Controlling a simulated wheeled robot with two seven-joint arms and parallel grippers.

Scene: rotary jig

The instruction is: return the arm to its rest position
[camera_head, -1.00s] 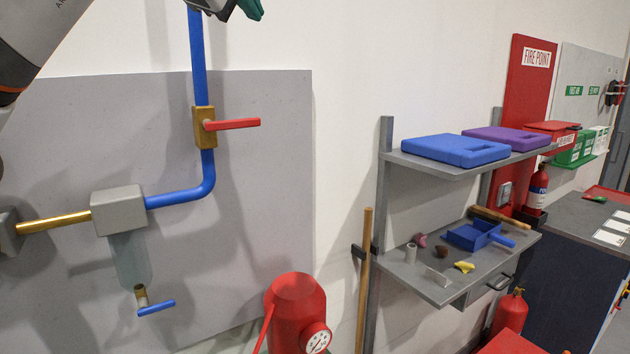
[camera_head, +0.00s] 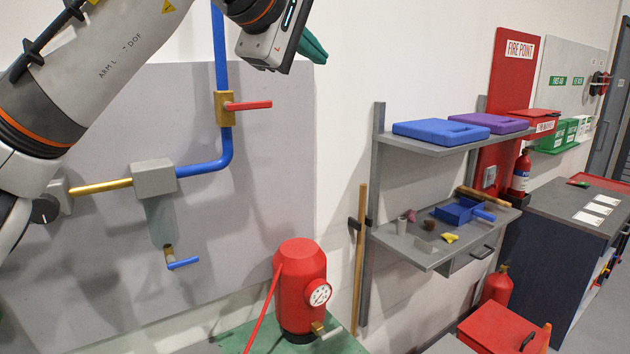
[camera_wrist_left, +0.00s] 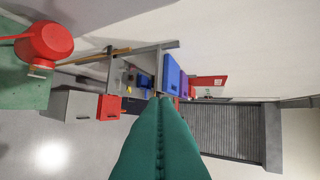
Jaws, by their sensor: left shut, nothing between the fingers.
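My left arm comes in from the left in the head view, and its gripper (camera_head: 312,48) is raised near the top, to the right of the blue pipe. Its green fingers are pressed together with nothing between them. In the left wrist view the shut green fingers (camera_wrist_left: 159,130) point out into the room, with nothing held. The fingers are clear of the pipe and of the red valve handle (camera_head: 248,106) below. My right gripper shows in neither view.
A grey panel (camera_head: 90,110) carries a blue pipe (camera_head: 219,165), a grey block (camera_head: 153,178) and a lower blue handle (camera_head: 183,263). A red tank (camera_head: 300,275) with a gauge stands below. A shelf unit (camera_head: 408,252) with blue and purple cases is on the right.

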